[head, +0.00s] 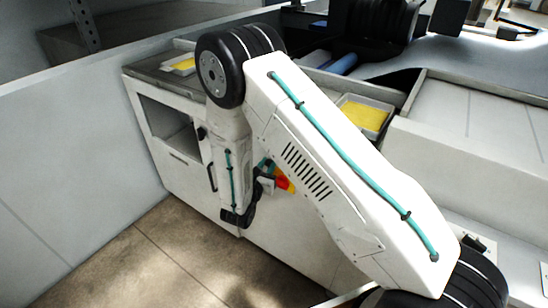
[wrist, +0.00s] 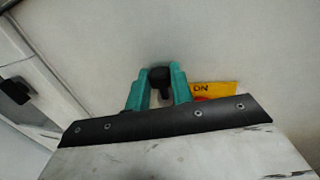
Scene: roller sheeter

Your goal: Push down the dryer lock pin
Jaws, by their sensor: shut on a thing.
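In the wrist view, the black lock pin (wrist: 160,78) stands out from the pale panel. The teal fingers of my gripper (wrist: 160,92) sit on both sides of its knob and are shut on it. A yellow label reading "DN" (wrist: 213,90) is just right of the fingers, with a bit of red below it. In the head view, my gripper (head: 265,168) is at the white cabinet front, partly hidden by my arm. The pin itself cannot be made out there.
The white cabinet (head: 178,180) has an open recess (head: 166,126) and a dark vertical handle (head: 212,177) left of my gripper. Trays with yellow contents (head: 364,115) sit on top. A pale wall (head: 70,150) stands at the left. The floor (head: 150,255) in front is clear.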

